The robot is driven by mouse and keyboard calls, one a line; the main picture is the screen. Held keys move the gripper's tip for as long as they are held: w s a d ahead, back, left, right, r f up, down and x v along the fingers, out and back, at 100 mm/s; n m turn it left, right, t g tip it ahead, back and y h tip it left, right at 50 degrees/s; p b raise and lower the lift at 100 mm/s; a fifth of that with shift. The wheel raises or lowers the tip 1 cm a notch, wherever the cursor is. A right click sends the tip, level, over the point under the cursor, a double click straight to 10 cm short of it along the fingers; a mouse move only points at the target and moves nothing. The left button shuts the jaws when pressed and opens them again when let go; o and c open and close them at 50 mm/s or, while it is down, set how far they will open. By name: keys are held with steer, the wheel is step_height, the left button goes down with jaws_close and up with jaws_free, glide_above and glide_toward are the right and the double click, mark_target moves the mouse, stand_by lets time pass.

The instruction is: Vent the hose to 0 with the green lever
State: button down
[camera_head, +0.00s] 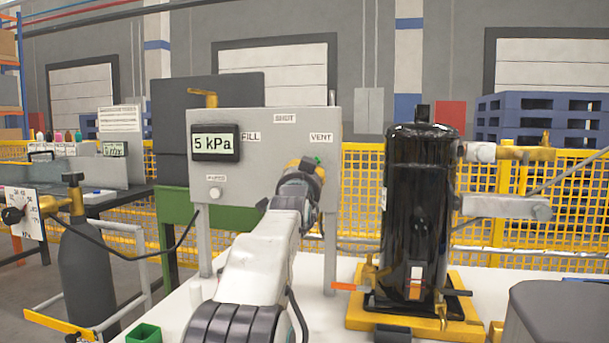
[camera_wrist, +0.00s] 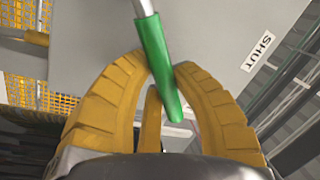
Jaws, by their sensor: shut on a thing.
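The grey control panel (camera_head: 265,180) stands ahead, with a display (camera_head: 215,143) that reads 5 kPa. It bears the labels FILL (camera_head: 251,136), SHUT (camera_head: 285,118) and VENT (camera_head: 321,137). My gripper (camera_head: 308,168) is in front of the panel's right part, just below VENT. In the wrist view its yellow fingers (camera_wrist: 166,68) are closed on the green lever (camera_wrist: 155,50), whose metal stem runs up out of the frame. In the head view the gripper hides most of the lever. The SHUT label also shows in the wrist view (camera_wrist: 258,52), right of the lever.
A black compressor (camera_head: 418,215) stands on a yellow pallet (camera_head: 460,318) at the right, with brass fittings beside it. A dark gas cylinder (camera_head: 88,270) with a regulator and black hose (camera_head: 130,254) is at the left. A green box (camera_head: 144,333) sits on the white tabletop (camera_head: 175,312).

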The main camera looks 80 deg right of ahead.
steer(key=shift+f, duration=0.1)
steer(key=c, duration=1)
jaws_free()
steer(key=shift+o, duration=0.2)
steer(key=shift+a, duration=0.1)
steer(key=v, duration=1.1)
steer(key=shift+a, duration=0.4)
